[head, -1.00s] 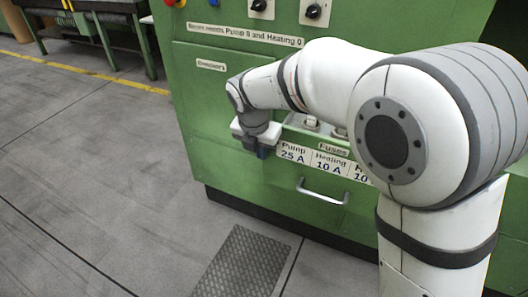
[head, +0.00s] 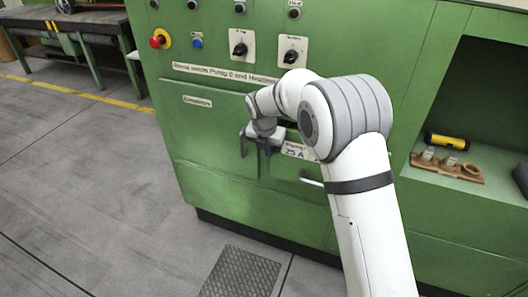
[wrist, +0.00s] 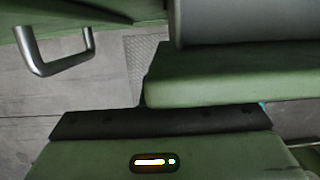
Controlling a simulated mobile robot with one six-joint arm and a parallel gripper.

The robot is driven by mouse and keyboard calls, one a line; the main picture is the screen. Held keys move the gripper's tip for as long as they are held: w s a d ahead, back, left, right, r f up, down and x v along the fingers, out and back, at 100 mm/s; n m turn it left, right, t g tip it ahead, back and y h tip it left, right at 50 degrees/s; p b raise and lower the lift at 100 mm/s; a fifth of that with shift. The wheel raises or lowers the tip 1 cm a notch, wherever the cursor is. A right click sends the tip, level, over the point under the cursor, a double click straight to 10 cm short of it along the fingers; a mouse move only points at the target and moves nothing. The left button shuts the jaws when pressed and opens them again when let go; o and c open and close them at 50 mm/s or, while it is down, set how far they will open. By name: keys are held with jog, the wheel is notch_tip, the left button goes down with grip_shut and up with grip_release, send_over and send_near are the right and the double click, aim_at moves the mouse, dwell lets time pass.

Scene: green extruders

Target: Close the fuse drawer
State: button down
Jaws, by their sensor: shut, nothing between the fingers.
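The green fuse drawer carries a white label (head: 293,150) reading "25 A", partly covered by my arm in the head view. Its pale bar handle (head: 312,181) shows below, beside my arm. The drawer's top and fuses are hidden now, so I cannot tell how far out it stands. My gripper (head: 268,148) is shut and empty, close to the cabinet front, just left of the label; I cannot tell whether it touches the drawer. The wrist view shows a green panel edge (wrist: 205,75) and a silver bar handle (wrist: 58,60) at upper left.
A grey handle (head: 243,142) stands on the door left of my gripper. An open shelf on the right holds a yellow-black flashlight (head: 447,140) and a brown holder (head: 455,168). Knobs and a red button (head: 158,39) sit above. Floor at left is clear.

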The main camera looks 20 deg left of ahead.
jog(key=shift+w+d, duration=0.15)
jog(key=shift+w, duration=0.25)
